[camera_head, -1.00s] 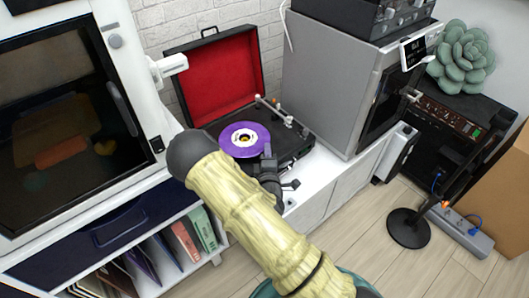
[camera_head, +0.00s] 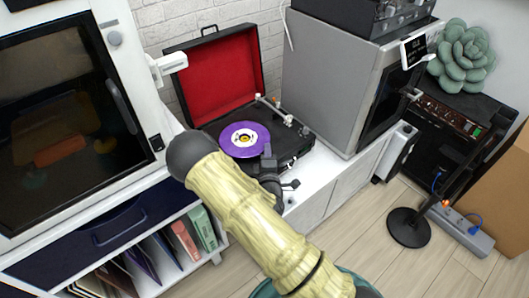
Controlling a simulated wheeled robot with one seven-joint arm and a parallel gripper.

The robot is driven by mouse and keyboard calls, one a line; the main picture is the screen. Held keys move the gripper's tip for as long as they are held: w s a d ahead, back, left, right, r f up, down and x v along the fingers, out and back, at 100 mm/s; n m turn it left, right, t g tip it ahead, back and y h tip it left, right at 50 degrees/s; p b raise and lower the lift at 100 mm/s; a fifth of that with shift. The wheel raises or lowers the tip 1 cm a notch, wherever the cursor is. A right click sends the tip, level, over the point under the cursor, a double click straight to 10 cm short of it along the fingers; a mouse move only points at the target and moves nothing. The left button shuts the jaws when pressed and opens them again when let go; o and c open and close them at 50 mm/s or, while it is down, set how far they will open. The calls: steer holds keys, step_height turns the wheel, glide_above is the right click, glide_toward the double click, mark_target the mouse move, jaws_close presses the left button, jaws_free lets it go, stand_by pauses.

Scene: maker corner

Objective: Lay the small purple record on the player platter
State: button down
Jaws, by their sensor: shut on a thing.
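The small purple record (camera_head: 236,148) has a white and yellow label and shows over the platter area of the record player. The player (camera_head: 297,150) is a dark case with its red-lined lid (camera_head: 219,80) standing open behind. My gripper (camera_head: 268,158) is at the record's right edge, shut on the record. The platter is hidden beneath the record, and I cannot tell whether the record touches it. The tonearm (camera_head: 275,108) is at the right of the record, clear of it.
A large grey box-shaped machine (camera_head: 325,82) stands close on the player's right. A white cabinet with a dark window (camera_head: 68,100) stands on the left, with a white arm-like fixture (camera_head: 170,64) on its side. Records and folders (camera_head: 185,240) fill the shelf below.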

steer(key=shift+f, duration=0.35)
stand_by(0.4)
steer(key=c, duration=1.5)
jaws_free()
steer(key=s+p, duration=0.1)
steer(key=s, duration=0.4)
steer(key=s+p, duration=0.2)
steer(key=s, duration=0.4)
steer(key=s+a+p, duration=0.1)
steer(key=s+p, duration=0.1)
steer(key=s, duration=0.4)
steer(key=shift+s, duration=0.25)
steer(key=shift+w, duration=0.1)
